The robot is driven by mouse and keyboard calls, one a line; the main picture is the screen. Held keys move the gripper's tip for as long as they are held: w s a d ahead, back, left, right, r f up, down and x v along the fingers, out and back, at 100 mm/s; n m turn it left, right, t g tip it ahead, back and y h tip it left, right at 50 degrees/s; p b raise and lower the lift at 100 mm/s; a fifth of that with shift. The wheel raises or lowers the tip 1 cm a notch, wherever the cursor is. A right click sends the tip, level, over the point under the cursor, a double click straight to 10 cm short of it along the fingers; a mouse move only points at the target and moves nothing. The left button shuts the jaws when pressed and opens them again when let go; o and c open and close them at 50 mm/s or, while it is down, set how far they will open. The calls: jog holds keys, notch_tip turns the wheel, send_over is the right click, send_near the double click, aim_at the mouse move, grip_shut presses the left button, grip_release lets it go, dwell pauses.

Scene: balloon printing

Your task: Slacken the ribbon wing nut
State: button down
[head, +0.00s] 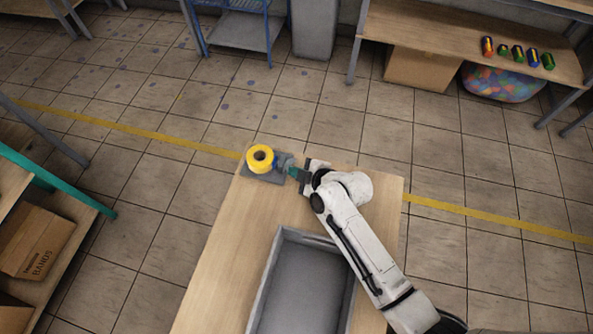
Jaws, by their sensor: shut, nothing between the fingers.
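A yellow ribbon spool (260,158) sits on a small grey base plate (262,178) at the far left corner of the wooden table. A small blue part (281,160) lies just right of the spool, and I cannot make out whether it is the wing nut. My gripper (292,172) reaches in from the right, its teal fingertips close beside the blue part and over the right edge of the plate. The fingers look shut and empty. I cannot tell whether they touch anything.
A grey open tray (279,243) stands on the wooden table (228,245), nearer to me. The tabletop left of it is clear. A shelf (455,45) at the upper right holds several coloured rolls (518,53). A cardboard box (36,242) sits on the left shelving.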

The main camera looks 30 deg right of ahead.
jog(key=shift+s+a+f+n+t+b, duration=0.1)
jog(key=shift+f+n+t+b, duration=0.1)
jog(key=shift+n+t+b, duration=0.3)
jog(key=shift+s+a+f+h+b, duration=0.15)
jog(key=shift+f+b, duration=0.45)
jog(key=shift+b, duration=0.2)
jog(key=shift+s+a+f+h+b, duration=0.15)
jog(key=shift+f+b, duration=0.4)
jog(key=shift+b, duration=0.25)
jog(key=shift+r, duration=0.1)
jog(key=shift+a+r+p, duration=0.1)
jog(key=shift+r+p, duration=0.25)
jog(key=shift+p, duration=0.05)
jog(key=shift+d+r+p, duration=0.2)
jog(key=shift+r+p, duration=0.1)
jog(key=shift+r, duration=0.3)
